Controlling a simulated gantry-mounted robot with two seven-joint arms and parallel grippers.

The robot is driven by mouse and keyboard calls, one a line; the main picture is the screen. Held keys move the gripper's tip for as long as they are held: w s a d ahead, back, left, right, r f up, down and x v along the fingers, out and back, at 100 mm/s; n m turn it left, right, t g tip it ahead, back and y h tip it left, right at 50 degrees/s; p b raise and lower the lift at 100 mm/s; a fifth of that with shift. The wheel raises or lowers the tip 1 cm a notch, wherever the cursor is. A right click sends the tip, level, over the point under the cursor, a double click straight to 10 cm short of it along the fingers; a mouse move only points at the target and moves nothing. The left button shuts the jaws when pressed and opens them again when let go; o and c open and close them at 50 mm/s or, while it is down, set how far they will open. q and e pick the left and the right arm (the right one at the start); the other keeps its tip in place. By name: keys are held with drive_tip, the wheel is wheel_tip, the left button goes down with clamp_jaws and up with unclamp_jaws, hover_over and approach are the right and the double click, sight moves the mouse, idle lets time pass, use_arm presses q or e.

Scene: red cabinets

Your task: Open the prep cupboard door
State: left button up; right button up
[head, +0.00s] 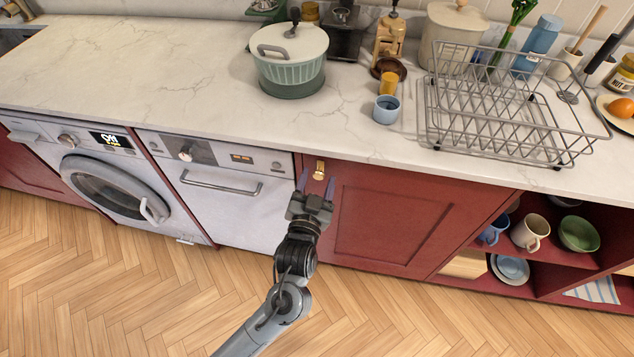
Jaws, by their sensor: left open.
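The red cupboard door (392,222) under the counter, between the dishwasher and the open shelves, looks shut. A small brass handle (319,169) sits near its upper left corner. My left gripper (317,184) is open in front of that corner. Its two fingers point up toward the counter, one on each side of the handle in the picture. I cannot tell whether they touch the handle or the door. The gripper covers part of the door's left edge. My right gripper is out of view.
A white dishwasher (218,198) and a washing machine (112,190) stand left of the door. Open red shelves (520,290) with crockery are on the right. The marble counter (150,55) overhangs, bearing a pot (290,75) and wire rack (500,105). The wooden floor (110,290) is clear.

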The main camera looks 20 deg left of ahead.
use_arm(q)
drive_tip(key=shift+c, duration=0.4)
clamp_jaws()
